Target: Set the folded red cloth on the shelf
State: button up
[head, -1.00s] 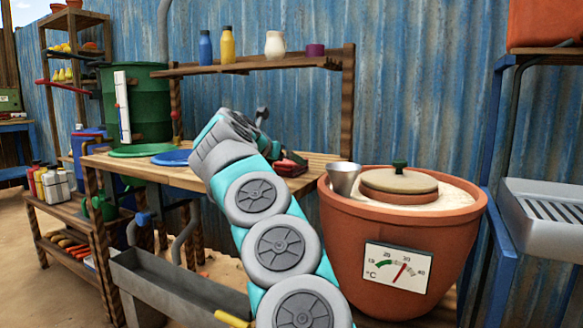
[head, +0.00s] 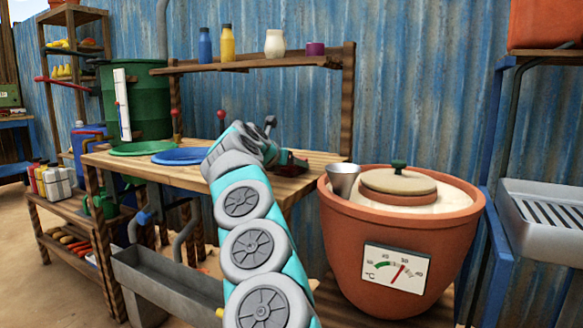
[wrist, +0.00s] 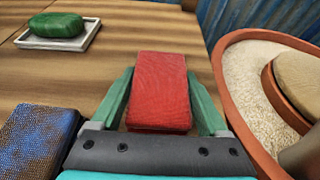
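The folded red cloth (wrist: 160,88) is a thick red block on the wooden bench. It lies between the two green fingers of my gripper (wrist: 160,76) in the wrist view. The fingers stand along its left and right sides, very near or touching; I cannot tell whether they press on it. In the head view, my gripper (head: 296,158) is low at the bench's right end, and a bit of the red cloth (head: 290,169) shows under it. The shelf (head: 255,64) is a wooden board above the back of the bench, against the blue corrugated wall.
A blue bottle (head: 205,46), yellow bottle (head: 228,43), white jar (head: 275,43) and purple cup (head: 315,49) stand on the shelf. The large clay pot (head: 395,245) is close on the right. Green soap (wrist: 57,25) and a blue-brown block (wrist: 38,138) lie left of the cloth.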

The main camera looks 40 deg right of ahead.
jog(key=c, duration=1)
jog(key=shift+r+p, duration=1.4)
jog(key=shift+r, duration=0.3)
jog(key=shift+s+a+f+b, duration=0.1)
jog(key=shift+s+a+b, duration=0.15)
jog(key=shift+a+b, duration=0.7)
jog(key=s+a+b, duration=0.1)
jog(key=a, duration=0.3)
jog(key=s+a+r+b, duration=0.1)
jog(key=s+a, duration=0.1)
jog(key=a, duration=0.2)
jog(key=s+a+b, duration=0.1)
jog(key=s+a, duration=0.1)
jog(key=a, duration=0.3)
jog(key=shift+r+b, duration=0.35)
jog(key=shift+r, duration=0.05)
